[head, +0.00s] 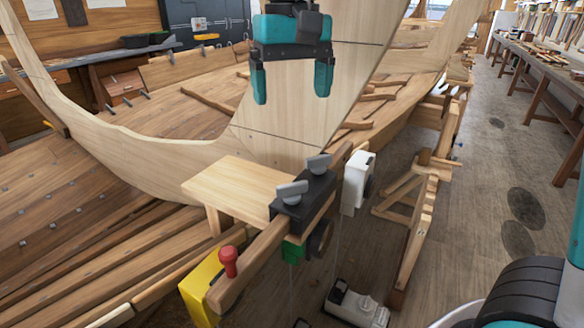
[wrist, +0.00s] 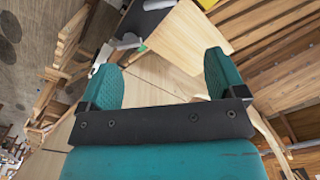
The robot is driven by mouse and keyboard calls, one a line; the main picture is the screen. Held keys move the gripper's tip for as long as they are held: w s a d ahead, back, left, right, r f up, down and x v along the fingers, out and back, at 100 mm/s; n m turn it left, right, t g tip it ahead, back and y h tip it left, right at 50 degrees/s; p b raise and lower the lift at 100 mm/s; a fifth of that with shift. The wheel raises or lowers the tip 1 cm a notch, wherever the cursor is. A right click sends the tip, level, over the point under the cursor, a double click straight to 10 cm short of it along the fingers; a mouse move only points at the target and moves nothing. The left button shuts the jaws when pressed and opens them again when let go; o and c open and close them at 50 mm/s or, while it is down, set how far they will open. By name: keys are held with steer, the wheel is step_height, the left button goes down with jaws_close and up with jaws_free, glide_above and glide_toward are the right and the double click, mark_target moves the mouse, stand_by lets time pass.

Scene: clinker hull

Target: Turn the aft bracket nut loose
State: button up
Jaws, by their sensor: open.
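A black bracket (head: 300,205) sits across a wooden rail beside the pale plank platform. Two grey wing nuts stand on it, a nearer one (head: 291,191) and a farther one (head: 319,163). I cannot tell which is the aft nut. In the wrist view the black bracket (wrist: 147,17) is at the top, with one grey nut (wrist: 127,41) near its edge. My gripper (head: 291,92) has teal fingers, hangs well above the bracket with nothing between them, and is open. Its fingers also show in the wrist view (wrist: 163,72), apart from the nuts.
A pale wooden platform (head: 235,185) lies left of the bracket. A yellow block (head: 203,290) with a red knob (head: 229,262) is on the rail's near end, and a white box (head: 357,180) at its far side. A tall pale timber (head: 310,110) rises behind my gripper.

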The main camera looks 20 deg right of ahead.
mark_target(292, 184)
step_height(292, 184, down, 17)
steer(key=shift+f+p, duration=0.1)
steer(key=shift+p, duration=0.75)
steer(key=c, duration=0.9)
steer(key=shift+n, duration=0.4)
steer(key=n+p, duration=0.1)
steer(key=n, duration=0.7)
steer(key=shift+p, duration=0.3)
steer(key=shift+n, duration=0.5)
